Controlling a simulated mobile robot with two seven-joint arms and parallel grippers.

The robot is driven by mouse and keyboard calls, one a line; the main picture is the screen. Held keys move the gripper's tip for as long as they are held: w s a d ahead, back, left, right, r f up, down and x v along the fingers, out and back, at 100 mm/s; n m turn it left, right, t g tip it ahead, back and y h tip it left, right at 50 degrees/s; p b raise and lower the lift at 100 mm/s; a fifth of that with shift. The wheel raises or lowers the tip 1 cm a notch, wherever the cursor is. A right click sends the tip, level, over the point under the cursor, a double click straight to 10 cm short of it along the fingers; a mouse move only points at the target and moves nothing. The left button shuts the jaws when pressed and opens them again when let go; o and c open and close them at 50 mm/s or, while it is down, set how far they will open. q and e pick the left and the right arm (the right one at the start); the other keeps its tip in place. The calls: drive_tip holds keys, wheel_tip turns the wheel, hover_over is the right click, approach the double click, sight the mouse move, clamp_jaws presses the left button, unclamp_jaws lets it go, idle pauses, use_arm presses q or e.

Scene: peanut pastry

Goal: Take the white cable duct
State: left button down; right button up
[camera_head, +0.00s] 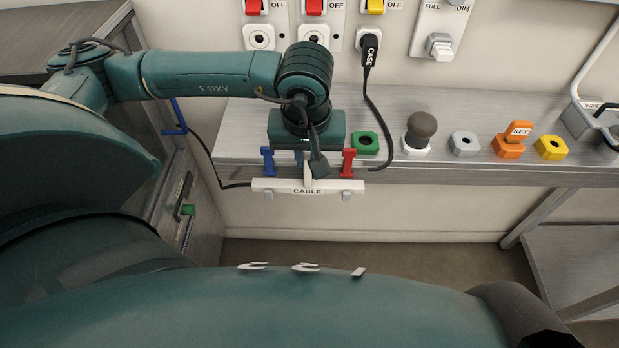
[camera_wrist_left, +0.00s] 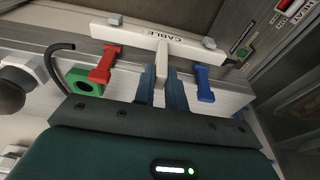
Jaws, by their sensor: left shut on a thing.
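The white cable duct (camera_head: 330,186), labelled CABLE, runs level along the front edge of the grey shelf. Its bar also shows at the top of the left wrist view (camera_wrist_left: 125,32), with a white stem reaching toward me. My left gripper (camera_head: 308,172) is above the duct in the head view. In the left wrist view its blue-grey fingers (camera_wrist_left: 160,88) are shut on the white stem. A blue clip (camera_head: 267,160) and a red clip (camera_head: 348,162) flank the gripper. I cannot tell whether the duct touches the shelf. My right gripper is out of view.
On the grey shelf (camera_head: 240,130) stand a green block (camera_head: 365,142), a grey knob (camera_head: 420,130), an orange KEY piece (camera_head: 512,140) and a yellow block (camera_head: 551,147). A black cable (camera_head: 383,120) hangs from the CASE plug. Open floor (camera_head: 400,255) lies below.

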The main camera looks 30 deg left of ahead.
use_arm(q)
drive_tip(key=shift+r+p, duration=0.3)
drive_tip(key=shift+r, duration=0.6)
idle(0.4)
drive_tip(key=shift+r, duration=0.4)
drive_tip(key=shift+r+p, duration=0.65)
drive_tip(key=shift+r, duration=0.6)
